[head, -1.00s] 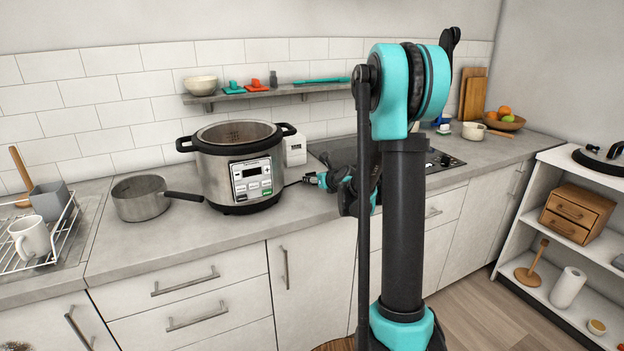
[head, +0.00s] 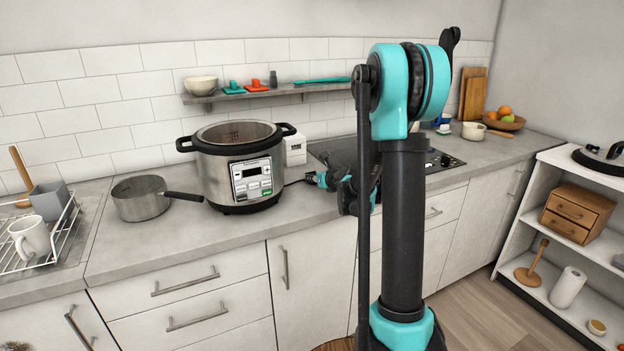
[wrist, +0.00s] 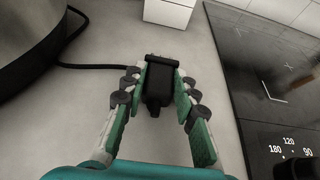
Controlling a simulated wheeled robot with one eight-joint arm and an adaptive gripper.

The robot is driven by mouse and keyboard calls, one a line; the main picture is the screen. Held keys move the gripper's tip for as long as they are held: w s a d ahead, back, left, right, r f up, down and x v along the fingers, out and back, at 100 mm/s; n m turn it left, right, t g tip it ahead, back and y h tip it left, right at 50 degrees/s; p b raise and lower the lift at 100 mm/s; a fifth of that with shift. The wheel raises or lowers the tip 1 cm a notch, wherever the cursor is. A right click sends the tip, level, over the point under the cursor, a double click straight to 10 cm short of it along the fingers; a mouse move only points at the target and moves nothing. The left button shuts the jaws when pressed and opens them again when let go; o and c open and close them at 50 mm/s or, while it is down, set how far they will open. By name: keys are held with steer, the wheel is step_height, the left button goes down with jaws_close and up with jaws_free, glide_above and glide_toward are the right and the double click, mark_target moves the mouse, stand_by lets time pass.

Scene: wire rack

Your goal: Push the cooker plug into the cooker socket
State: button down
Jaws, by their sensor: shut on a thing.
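The cooker (head: 239,165) is a steel pot with black handles and a front panel, standing on the counter; its dark side shows at the upper left in the wrist view (wrist: 30,35). My gripper (head: 318,180) is low over the counter to its right. In the wrist view my gripper (wrist: 161,68) is shut on the black cooker plug (wrist: 157,88), one finger on each side.
A black cord (wrist: 100,67) runs from beside the cooker toward the plug. The dark hob (wrist: 265,75) is close on the right. A saucepan (head: 141,198) stands left of the cooker. A wall shelf (head: 270,93) is above.

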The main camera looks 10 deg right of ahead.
steer(key=shift+r, duration=2.4)
steer(key=shift+r, duration=0.1)
